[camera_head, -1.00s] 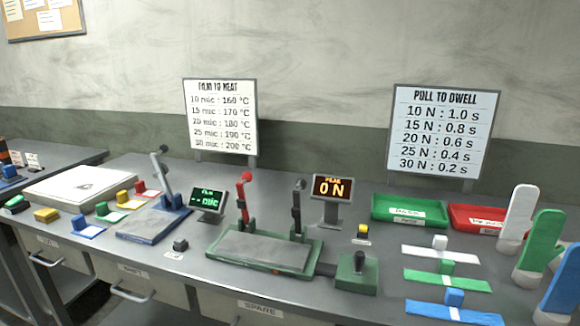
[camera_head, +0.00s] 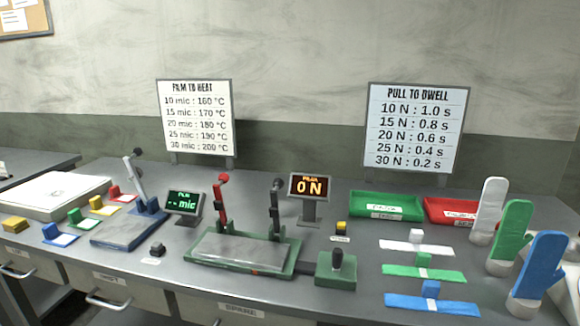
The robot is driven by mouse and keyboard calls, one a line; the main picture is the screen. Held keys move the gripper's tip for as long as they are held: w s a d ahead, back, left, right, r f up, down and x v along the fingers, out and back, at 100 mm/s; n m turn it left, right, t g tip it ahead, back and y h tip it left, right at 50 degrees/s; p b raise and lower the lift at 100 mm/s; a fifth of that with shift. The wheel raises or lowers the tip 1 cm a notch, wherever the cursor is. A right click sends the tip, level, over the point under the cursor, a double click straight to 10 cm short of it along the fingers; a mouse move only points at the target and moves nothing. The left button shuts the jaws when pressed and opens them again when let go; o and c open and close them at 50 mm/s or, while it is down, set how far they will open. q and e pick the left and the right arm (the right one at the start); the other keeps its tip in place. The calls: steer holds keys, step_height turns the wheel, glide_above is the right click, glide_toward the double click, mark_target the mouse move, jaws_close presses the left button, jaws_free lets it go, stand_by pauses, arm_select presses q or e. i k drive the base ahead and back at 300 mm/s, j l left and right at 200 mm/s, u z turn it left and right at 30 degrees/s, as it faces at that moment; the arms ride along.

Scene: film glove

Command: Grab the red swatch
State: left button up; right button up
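The red swatch (camera_head: 116,192) lies on the left part of the bench. It is a small red block on a flat red-and-white piece. It stands at the back of a slanting row with a yellow swatch (camera_head: 98,203), a green swatch (camera_head: 76,216) and a blue swatch (camera_head: 52,232). Nothing covers it.
A blue lever device (camera_head: 120,232) stands just right of the swatches, and a white flat box (camera_head: 45,195) lies left of them. A green lever press (camera_head: 240,250) is mid-bench. Trays, strips and upright hand-like forms (camera_head: 512,230) fill the right side.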

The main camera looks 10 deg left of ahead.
mark_target(115, 195)
steer(key=u, duration=1.3)
steer(key=i+j+z, duration=0.1)
steer(key=j, duration=0.3)
steer(key=i+j+z, duration=0.1)
steer(key=i+j, duration=0.15)
steer(key=j, duration=0.15)
steer(key=i+j+z, duration=0.1)
steer(key=j, duration=0.3)
steer(key=i+j+z, duration=0.15)
steer(key=j, duration=0.25)
steer(key=i+j+z, duration=0.1)
steer(key=j, duration=0.35)
steer(key=i+j+z, duration=0.1)
steer(key=i+j, duration=0.15)
steer(key=j, duration=0.2)
steer(key=i+j+z, duration=0.1)
steer(key=j, duration=0.35)
